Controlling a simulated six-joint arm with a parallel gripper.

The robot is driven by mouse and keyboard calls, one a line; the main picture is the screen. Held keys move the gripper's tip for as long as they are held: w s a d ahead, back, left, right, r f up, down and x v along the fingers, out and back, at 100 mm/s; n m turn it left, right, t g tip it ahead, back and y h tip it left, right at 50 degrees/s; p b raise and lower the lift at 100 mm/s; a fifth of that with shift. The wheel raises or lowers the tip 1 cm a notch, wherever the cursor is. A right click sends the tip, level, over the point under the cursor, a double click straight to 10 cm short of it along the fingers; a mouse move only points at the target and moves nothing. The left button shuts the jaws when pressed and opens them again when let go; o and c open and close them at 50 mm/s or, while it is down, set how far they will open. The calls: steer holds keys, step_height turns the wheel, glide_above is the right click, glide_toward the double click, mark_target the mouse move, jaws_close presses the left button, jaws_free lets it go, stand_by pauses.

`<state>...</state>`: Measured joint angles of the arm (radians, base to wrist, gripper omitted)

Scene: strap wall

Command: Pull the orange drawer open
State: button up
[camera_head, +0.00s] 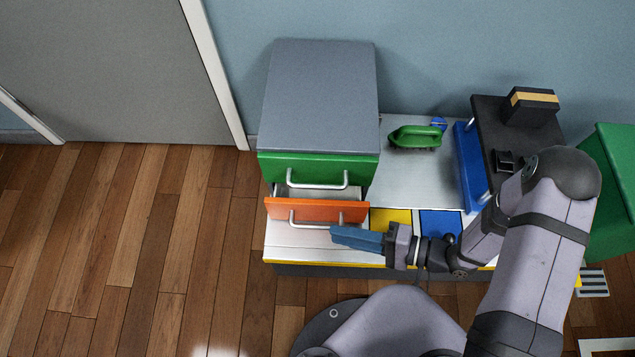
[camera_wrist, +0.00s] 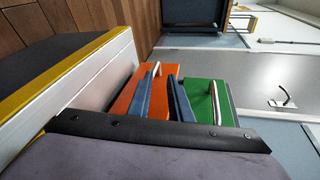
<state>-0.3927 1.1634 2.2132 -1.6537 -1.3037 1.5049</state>
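The orange drawer (camera_head: 317,211) sits under the green drawer in the grey-topped cabinet and stands partly out, its light inside showing behind its front. Its silver bar handle (camera_head: 310,226) faces the front. My gripper (camera_head: 333,237) has blue fingers and is at the right end of this handle, in front of the drawer. In the wrist view, the fingers (camera_wrist: 160,75) stand apart with a gap between them. The orange front (camera_wrist: 130,97) shows there too, and its handle is close to the left fingertip. I cannot tell whether they touch.
The green drawer (camera_head: 318,171) above is shut, with its own silver handle. A green iron-like object (camera_head: 414,137) stands on the white worktop to the right. A blue panel (camera_head: 468,165) and black block stand further right. Wooden floor (camera_head: 140,250) is free at the left.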

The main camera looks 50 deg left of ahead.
mark_target(325, 229)
steer(key=shift+w+a+f+m+t+y+b, duration=0.15)
steer(key=shift+f+m+b, duration=0.15)
steer(key=shift+m, duration=0.6)
steer(key=shift+w+d+f+m+t+y+b, duration=0.15)
steer(key=shift+f+m, duration=0.3)
steer(key=shift+m, duration=0.45)
steer(key=shift+w+a+f+m+t+y+b, duration=0.2)
steer(key=shift+f+m+b, duration=0.15)
steer(key=shift+m, duration=0.55)
steer(key=shift+s, duration=0.1)
steer(key=shift+b+x, duration=0.9)
steer(key=shift+x, duration=2.65)
jaws_close()
